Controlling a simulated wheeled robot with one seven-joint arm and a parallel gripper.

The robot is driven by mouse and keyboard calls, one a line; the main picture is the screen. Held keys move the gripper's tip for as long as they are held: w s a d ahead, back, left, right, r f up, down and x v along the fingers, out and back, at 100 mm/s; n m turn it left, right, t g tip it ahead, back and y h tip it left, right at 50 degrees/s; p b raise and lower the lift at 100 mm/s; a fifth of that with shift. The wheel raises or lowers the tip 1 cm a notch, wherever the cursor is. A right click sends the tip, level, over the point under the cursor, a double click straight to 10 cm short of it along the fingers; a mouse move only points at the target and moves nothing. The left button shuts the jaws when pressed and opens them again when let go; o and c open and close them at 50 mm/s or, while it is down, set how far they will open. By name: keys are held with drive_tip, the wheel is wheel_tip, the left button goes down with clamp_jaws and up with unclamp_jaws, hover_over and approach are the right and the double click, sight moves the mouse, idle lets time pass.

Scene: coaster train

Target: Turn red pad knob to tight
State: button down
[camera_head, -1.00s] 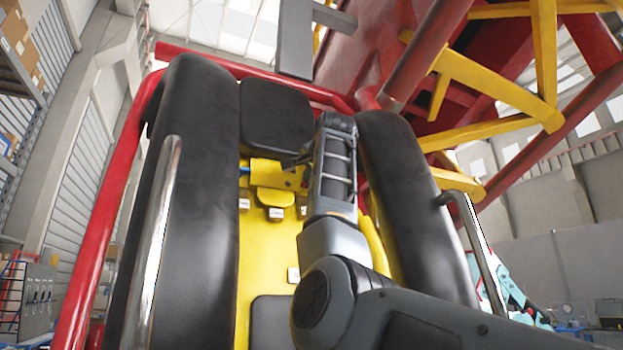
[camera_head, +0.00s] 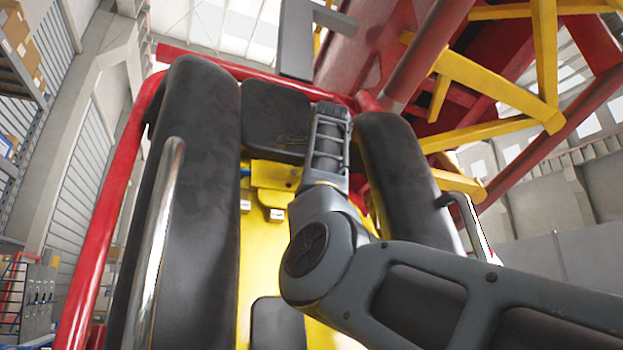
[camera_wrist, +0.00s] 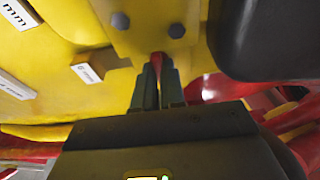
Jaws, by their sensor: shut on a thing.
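In the wrist view, the red pad knob (camera_wrist: 157,62) shows as a small red piece between my fingertips, just under a yellow bracket with two dark bolts. My gripper (camera_wrist: 157,78) is shut on it, and the fingers cover most of the knob. In the head view, the yellow bracket (camera_head: 273,174) sits below the black head pad (camera_head: 276,112). I cannot make out the knob there. A white label (camera_wrist: 88,72) lies left of my fingers in the wrist view; its marking is too small to read.
Tall black side bolsters (camera_head: 190,190) and (camera_head: 398,180) flank the seat closely. A chrome bar (camera_head: 155,245) runs along the left one. A black pad (camera_wrist: 265,38) lies close to the right of my gripper. The yellow seat back continues below the bracket.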

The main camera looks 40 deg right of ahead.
idle(0.3)
drive_tip(key=c, duration=1.2)
unclamp_jaws()
drive_tip(key=shift+s, duration=0.1)
drive_tip(key=shift+b+v, duration=1.4)
drive_tip(key=shift+v, duration=2.45)
drive_tip(key=shift+a+f, duration=0.1)
